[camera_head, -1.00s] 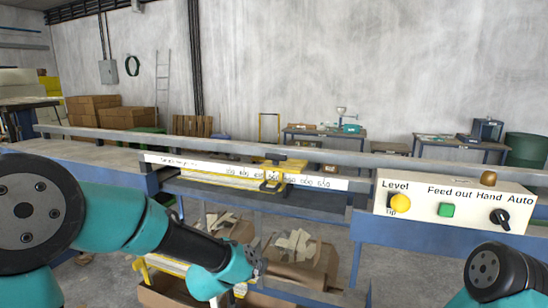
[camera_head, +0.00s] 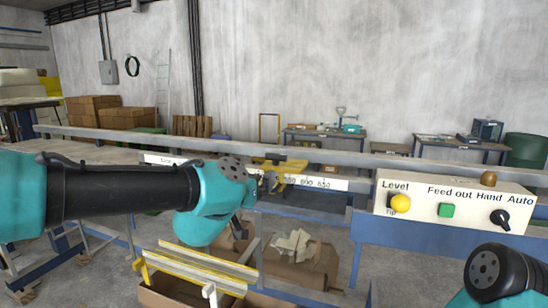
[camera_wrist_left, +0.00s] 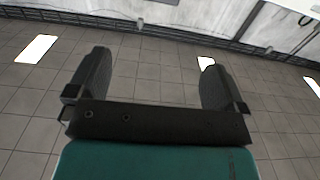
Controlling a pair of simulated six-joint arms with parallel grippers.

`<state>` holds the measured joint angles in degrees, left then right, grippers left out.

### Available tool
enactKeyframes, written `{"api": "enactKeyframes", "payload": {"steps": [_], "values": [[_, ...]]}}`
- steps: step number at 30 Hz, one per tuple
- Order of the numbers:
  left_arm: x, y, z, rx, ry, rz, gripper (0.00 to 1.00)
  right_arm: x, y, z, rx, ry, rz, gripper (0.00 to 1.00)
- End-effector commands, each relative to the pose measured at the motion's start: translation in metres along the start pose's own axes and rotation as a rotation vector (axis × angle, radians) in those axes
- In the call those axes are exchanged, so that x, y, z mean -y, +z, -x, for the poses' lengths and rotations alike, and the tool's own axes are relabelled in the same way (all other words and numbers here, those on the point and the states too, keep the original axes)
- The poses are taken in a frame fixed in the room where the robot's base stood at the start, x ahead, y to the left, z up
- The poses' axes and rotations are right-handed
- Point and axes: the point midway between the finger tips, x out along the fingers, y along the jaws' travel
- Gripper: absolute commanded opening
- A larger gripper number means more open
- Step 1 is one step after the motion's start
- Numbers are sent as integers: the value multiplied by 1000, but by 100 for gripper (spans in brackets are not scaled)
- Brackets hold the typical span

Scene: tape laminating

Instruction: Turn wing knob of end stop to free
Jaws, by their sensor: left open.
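The end stop (camera_head: 286,165) is a yellow block with dark parts on the long white scale rail, near the middle of the head view. Its wing knob cannot be made out clearly; my left wrist is close to it and hides part of the rail. My left gripper (camera_wrist_left: 155,62) shows two dark fingers spread wide with nothing between them in the left wrist view. That view does not show the end stop. In the head view the left fingers are too small and hidden to place exactly. My right gripper is out of view.
The white scale (camera_head: 322,183) runs along the machine. A control box (camera_head: 455,200) with a yellow button, green button and black switch stands at right. Below lie a cardboard box (camera_head: 305,262) and yellow-edged rails (camera_head: 195,268). The left wrist view shows a grey tiled surface.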

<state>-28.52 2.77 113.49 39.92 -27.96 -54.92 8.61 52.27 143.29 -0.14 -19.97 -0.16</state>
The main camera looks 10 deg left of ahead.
Motion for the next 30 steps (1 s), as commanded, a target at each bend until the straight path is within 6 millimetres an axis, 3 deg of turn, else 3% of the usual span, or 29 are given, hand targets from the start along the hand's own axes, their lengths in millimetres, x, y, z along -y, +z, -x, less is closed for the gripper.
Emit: {"api": "enactKeyframes", "payload": {"steps": [8,30], "values": [[0,1,-28,2,-1,0,98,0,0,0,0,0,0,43],[0,2,-144,2,0,1,98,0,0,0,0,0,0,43]]}}
